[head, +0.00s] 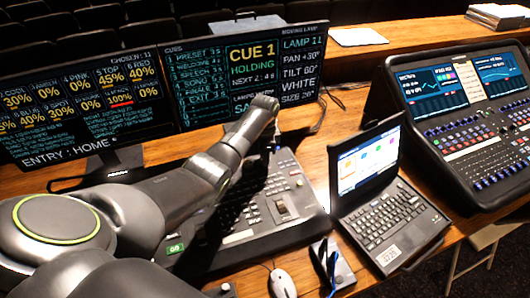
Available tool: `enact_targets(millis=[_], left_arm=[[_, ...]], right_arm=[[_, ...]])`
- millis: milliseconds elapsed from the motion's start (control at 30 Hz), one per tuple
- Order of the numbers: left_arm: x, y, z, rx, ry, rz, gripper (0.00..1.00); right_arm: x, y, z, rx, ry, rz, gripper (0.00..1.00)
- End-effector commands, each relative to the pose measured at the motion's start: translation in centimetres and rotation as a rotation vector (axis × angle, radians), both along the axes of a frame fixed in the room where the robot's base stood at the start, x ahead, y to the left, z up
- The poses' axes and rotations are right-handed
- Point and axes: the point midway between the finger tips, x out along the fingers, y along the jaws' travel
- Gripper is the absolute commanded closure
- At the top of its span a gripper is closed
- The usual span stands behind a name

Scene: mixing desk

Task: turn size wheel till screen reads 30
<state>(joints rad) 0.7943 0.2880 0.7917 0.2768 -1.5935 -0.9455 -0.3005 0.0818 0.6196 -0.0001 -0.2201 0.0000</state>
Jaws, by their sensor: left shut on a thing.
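The right-hand monitor (246,75) shows "CUE 1 HOLDING", with a column at its right edge listing LAMP, PAN, TILT, WHITE and SIZE. The SIZE line (297,98) is small; it seems to read in the twenties, but I cannot be sure of the last digit. My left arm reaches across the lighting desk (300,205) from the left. My left gripper (275,147) points down at the desk's back part, below that monitor, and is shut on the size wheel, which is mostly hidden by the gripper. My right gripper is not in view.
A second monitor (85,90) stands at left. An open laptop (385,205) sits right of the desk, with a larger mixing console (465,120) beyond it. Papers (358,37) lie behind.

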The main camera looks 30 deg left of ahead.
Motion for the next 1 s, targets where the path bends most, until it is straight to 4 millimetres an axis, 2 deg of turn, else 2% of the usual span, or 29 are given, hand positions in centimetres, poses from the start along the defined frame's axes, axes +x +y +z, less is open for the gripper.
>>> enact_targets(millis=[400,1000], left_arm=[[0.11,-0.02,0.17,0.0,-0.004,-0.249,0.92],[0.18,-0.03,0.16,0.0,-0.006,-0.309,0.92]], right_arm=[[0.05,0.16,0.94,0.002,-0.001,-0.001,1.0],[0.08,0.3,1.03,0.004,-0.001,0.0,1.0]])
